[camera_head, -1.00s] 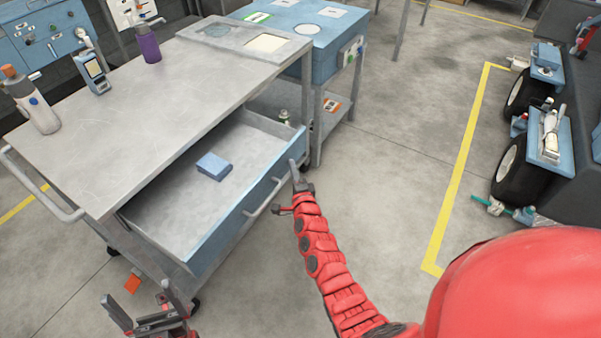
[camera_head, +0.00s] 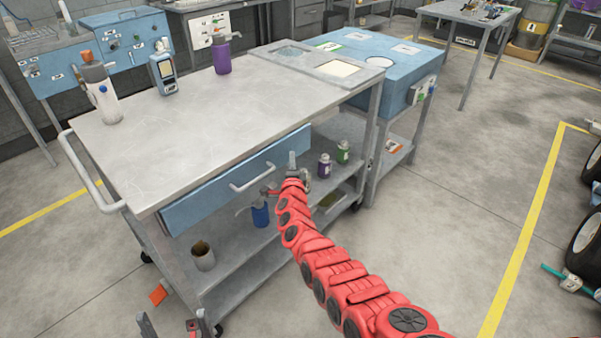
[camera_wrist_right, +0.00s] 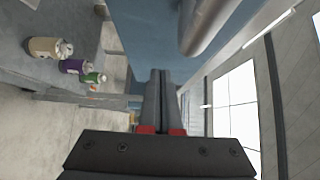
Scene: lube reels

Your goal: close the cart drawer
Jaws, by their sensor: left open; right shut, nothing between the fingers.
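The cart's blue drawer front (camera_head: 215,192) sits under the front edge of the grey cart top (camera_head: 190,120). No drawer interior shows, and I cannot tell whether a small gap is left. Its bar handle (camera_head: 252,177) faces me. My right gripper (camera_head: 292,160) is shut and empty, its tips at the right end of the drawer front, right of the handle. In the right wrist view the shut fingers (camera_wrist_right: 160,75) point at the blue front (camera_wrist_right: 165,35), touching or very close. My left gripper (camera_head: 175,322) is open and empty at the bottom edge, low before the cart.
On the cart top stand a white bottle (camera_head: 100,92), a handheld meter (camera_head: 162,72) and a purple bottle (camera_head: 221,55). The lower shelf (camera_head: 255,265) holds a cup and small bottles. A blue cabinet (camera_head: 400,65) stands beside the cart.

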